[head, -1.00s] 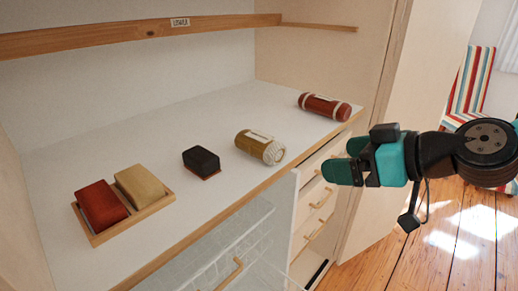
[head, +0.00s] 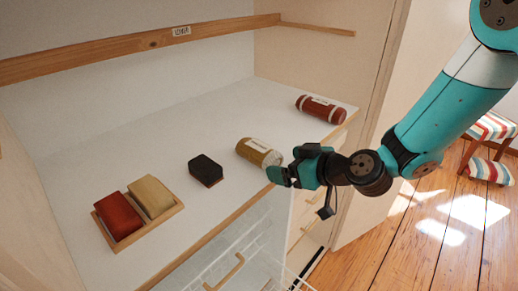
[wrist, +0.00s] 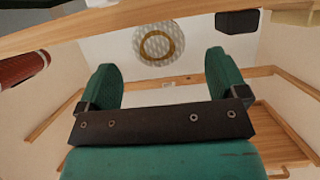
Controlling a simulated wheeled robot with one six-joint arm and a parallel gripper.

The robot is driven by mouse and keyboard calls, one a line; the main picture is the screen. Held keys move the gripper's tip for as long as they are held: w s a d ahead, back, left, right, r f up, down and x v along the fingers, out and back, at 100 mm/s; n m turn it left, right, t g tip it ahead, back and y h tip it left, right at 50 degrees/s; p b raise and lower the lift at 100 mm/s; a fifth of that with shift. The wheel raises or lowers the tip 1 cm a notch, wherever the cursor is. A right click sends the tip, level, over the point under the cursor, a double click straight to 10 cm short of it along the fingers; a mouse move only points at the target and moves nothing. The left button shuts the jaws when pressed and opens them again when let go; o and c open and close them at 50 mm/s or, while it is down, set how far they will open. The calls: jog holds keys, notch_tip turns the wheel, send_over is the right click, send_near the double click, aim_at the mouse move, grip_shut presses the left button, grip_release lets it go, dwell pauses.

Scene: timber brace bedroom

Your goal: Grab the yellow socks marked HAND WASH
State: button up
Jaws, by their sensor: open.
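A mustard-yellow rolled bundle (head: 257,151) with a pale label lies on the white shelf in the head view; the label's text is too small to read. Its round, whitish end with a yellow ring shows in the wrist view (wrist: 158,44). My gripper (head: 279,176) is at the shelf's front edge, close to the right end of this roll, and partly overlaps it in the head view. In the wrist view, my gripper (wrist: 161,62) has its two green fingers spread wide. The roll's end lies beyond and between them, and nothing is held.
A dark red roll (head: 320,109) with pale bands lies farther right and also shows in the wrist view (wrist: 22,68). A black box (head: 206,171) and a wooden tray (head: 150,236) with red and tan blocks are left. Wire baskets (head: 248,258) hang below the shelf.

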aim_at(277, 161)
jog(key=p+x, duration=0.2)
jog(key=x, duration=0.2)
jog(key=shift+w+a+p, duration=0.1)
jog(key=shift+w+p, duration=0.1)
jog(key=shift+p, duration=0.2)
jog(key=shift+w+a+f, duration=0.2)
jog(key=shift+a, duration=0.05)
jog(key=shift+c, duration=0.2)
jog(key=c, duration=1)
